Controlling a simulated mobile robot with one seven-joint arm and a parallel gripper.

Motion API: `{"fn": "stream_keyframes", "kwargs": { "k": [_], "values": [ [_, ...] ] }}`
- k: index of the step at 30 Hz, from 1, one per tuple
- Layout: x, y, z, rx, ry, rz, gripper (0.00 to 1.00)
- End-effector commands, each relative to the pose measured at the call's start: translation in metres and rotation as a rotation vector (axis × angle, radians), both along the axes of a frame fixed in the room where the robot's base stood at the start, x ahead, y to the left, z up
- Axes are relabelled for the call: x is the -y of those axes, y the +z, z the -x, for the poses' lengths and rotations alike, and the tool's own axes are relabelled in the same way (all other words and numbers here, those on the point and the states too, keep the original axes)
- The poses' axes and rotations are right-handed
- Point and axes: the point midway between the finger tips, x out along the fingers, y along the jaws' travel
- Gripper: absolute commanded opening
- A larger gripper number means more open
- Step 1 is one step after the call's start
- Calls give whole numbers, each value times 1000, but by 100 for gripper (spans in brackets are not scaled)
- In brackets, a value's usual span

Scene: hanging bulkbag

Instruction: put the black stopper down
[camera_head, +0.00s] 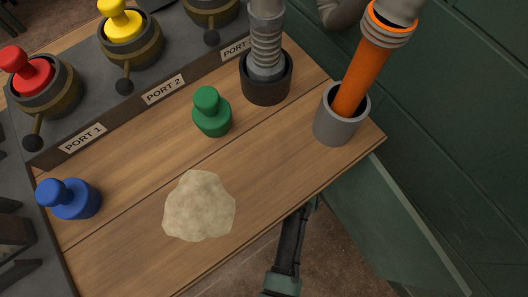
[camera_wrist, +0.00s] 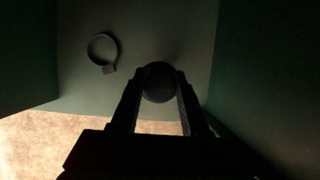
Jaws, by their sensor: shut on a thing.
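My gripper (camera_wrist: 157,96) is shut on a dark round thing, the black stopper (camera_wrist: 160,80), in the wrist view. The stopper sits between the fingertips in deep shadow, in front of a dark green surface. I cannot tell whether it touches that surface. In the head view a dark part of my arm shows below the table's front edge; the fingertips and black stopper are hidden there. A green stopper (camera_head: 211,112) and a blue stopper (camera_head: 69,198) lie on the wooden table (camera_head: 130,160).
A pale powder heap (camera_head: 199,206) lies on the table. A grey cup (camera_head: 338,117) holds an orange tube; a dark cup (camera_head: 266,83) holds a grey hose. Red (camera_head: 32,72) and yellow (camera_head: 121,22) stoppers sit in ports. A ring (camera_wrist: 102,49) lies on the green surface.

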Motion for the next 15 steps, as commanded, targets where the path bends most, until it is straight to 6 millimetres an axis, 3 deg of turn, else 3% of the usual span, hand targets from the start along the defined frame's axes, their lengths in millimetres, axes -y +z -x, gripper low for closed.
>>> {"fn": "stream_keyframes", "kwargs": {
  "k": [3,12,15],
  "values": [
    [-12,-1,-17,1,3,0,0],
    [-26,-1,-37,1,4,1,0],
    [-24,-25,-33,-3,-1,1,0]
  ]
}}
